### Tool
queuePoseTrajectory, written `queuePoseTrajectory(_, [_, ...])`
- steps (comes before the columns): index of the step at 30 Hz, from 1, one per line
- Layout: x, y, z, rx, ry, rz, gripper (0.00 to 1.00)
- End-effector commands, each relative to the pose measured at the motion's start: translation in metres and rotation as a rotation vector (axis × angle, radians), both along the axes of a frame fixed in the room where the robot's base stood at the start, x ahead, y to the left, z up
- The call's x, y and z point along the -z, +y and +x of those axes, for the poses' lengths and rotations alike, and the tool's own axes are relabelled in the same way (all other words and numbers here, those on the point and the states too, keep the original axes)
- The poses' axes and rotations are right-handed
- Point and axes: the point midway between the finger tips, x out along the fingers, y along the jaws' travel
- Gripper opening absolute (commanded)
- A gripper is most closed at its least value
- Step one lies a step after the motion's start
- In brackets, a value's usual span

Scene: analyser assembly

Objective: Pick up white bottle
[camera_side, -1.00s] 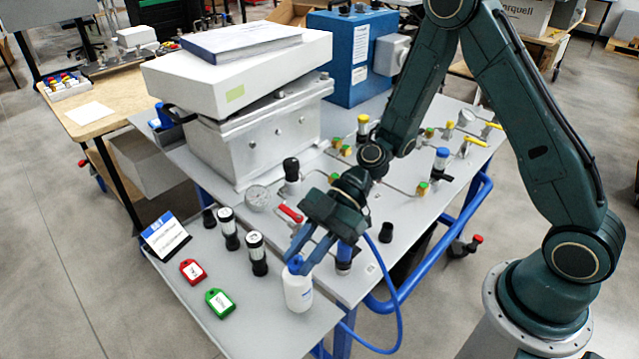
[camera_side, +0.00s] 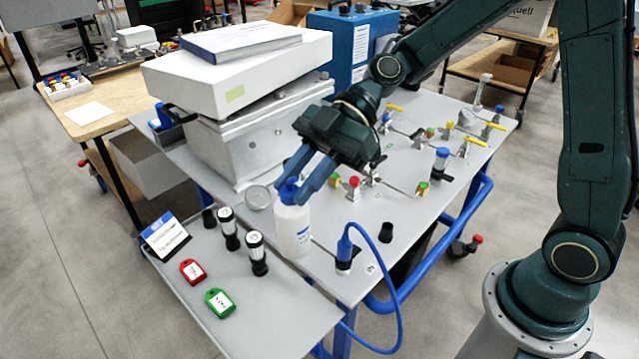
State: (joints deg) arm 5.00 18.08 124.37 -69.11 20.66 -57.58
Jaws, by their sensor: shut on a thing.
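The white bottle (camera_side: 292,229) with a blue cap is upright in the side view, in front of the grey work table's near edge area. My gripper (camera_side: 295,190) is shut on the bottle at its cap, with blue fingers on either side. The bottle appears raised above the surface, though its exact height is hard to tell. The fingers and cap overlap, so the contact is partly hidden.
Two black-and-white cylinders (camera_side: 257,254) stand left of the bottle. Red (camera_side: 193,271) and green (camera_side: 220,302) tags lie near a small sign (camera_side: 166,236). A gauge (camera_side: 258,197) and a blue hose connector (camera_side: 345,248) are close by. The lower shelf's front is clear.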

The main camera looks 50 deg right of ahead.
Motion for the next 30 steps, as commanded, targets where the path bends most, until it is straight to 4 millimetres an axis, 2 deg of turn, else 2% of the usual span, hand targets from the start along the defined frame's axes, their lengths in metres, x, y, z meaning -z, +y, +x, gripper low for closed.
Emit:
queuePoseTrajectory(6, [-0.008,0.0,0.0,0.0,-0.001,0.001,0.0])
queuePoseTrajectory(23, [-0.007,0.0,0.0,0.004,0.0,0.0,0.0])
queuePoseTrajectory(30, [-0.002,-0.005,0.013,0.09,0.0,-0.021,0.0])
